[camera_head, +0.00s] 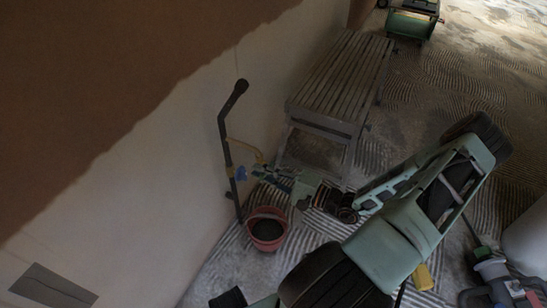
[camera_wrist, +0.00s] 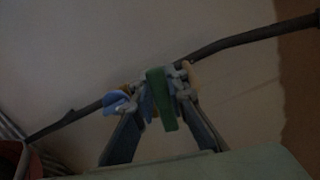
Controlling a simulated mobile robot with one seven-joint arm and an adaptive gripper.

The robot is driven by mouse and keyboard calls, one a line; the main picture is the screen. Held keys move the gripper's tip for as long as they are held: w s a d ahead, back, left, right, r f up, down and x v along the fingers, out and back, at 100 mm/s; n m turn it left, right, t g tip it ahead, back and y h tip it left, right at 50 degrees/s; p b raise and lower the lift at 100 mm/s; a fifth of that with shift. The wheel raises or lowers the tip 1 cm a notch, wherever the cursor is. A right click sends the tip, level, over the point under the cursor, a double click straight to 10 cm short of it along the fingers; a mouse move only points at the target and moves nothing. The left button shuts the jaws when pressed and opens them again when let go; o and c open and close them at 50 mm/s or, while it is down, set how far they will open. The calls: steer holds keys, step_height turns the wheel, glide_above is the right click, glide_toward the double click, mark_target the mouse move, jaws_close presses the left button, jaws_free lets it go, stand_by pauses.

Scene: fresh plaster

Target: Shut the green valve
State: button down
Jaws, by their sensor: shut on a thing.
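The green valve (camera_wrist: 160,98) shows in the wrist view as an upright green lever between the two fingers of my gripper (camera_wrist: 159,82). The fingers are closed in on it from both sides. Behind it runs a dark pipe (camera_wrist: 232,44), which also stands along the wall in the head view (camera_head: 227,150). A blue valve handle (camera_wrist: 115,101) sits just left of the green one; it also shows in the head view (camera_head: 240,174). In the head view my gripper (camera_head: 266,173) reaches the pipe fittings, and its fingers and my wrist hide most of the green lever.
A red bucket (camera_head: 283,232) with dark contents stands on the floor beneath the fittings. A slatted bench (camera_head: 342,75) stands against the wall behind. A green machine (camera_head: 411,24) is at the far top. A yellow object (camera_head: 423,277) lies near my arm. Open floor extends right of the bench.

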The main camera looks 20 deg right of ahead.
steer(key=shift+d+f+n, duration=0.1)
steer(key=shift+f+n, duration=0.2)
steer(key=shift+n, duration=0.1)
steer(key=shift+s+f+n+b, duration=0.1)
steer(key=shift+f+n+b, duration=0.35)
steer(key=shift+n, duration=0.65)
steer(key=c, duration=2)
jaws_free()
steer(key=shift+o, duration=0.2)
steer(key=shift+r, duration=0.1)
